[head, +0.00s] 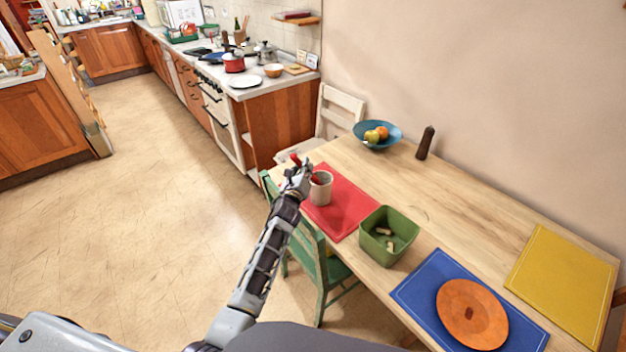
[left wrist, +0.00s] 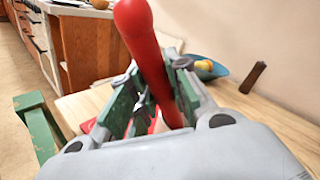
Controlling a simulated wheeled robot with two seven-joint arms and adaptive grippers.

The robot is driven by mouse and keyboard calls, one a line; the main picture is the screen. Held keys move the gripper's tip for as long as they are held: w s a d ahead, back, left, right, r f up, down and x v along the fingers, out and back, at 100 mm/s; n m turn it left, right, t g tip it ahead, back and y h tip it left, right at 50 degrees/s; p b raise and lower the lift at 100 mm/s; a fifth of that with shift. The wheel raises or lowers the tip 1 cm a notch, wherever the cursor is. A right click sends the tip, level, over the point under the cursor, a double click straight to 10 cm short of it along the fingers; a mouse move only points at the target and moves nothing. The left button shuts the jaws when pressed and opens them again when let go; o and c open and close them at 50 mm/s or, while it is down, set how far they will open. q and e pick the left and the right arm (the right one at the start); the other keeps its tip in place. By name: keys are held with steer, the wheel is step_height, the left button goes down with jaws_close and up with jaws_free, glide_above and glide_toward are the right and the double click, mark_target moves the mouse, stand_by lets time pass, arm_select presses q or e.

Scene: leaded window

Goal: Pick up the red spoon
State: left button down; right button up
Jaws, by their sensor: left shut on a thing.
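The red spoon (left wrist: 146,45) stands tilted between the green-padded fingers of my left gripper (left wrist: 150,108), which is shut on it. Its red handle rises above the fingers towards the camera; its lower end is hidden in the wrist view. In the head view my left gripper (head: 302,178) is at the left end of the table, and the red spoon (head: 295,158) shows above it. A pale cup (head: 321,190) stands right beside the gripper. Red also shows at the cup's mouth; I cannot tell whether the spoon is still partly inside. My right gripper is not in view.
The cup stands on a red placemat (head: 347,215) on the wooden table (head: 465,205). A green square bowl (head: 376,248), a blue fruit bowl (head: 377,135) and a dark mill (head: 425,143) are nearby. A green chair (head: 312,262) is close to my left arm. The table's middle is clear.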

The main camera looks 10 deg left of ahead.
arm_select(q)
steer(key=shift+r, duration=0.15)
steer(key=shift+r, duration=0.8)
step_height(320, 180, up, 8)
steer(key=shift+r+p, duration=0.25)
steer(key=shift+p, duration=0.8)
steer(key=shift+r, duration=0.75)
steer(key=s+b, duration=0.1)
steer(key=s, duration=1.7)
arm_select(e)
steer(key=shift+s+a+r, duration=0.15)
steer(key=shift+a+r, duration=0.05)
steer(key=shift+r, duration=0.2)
arm_select(q)
steer(key=shift+d+r, duration=0.1)
steer(key=shift+r, duration=0.05)
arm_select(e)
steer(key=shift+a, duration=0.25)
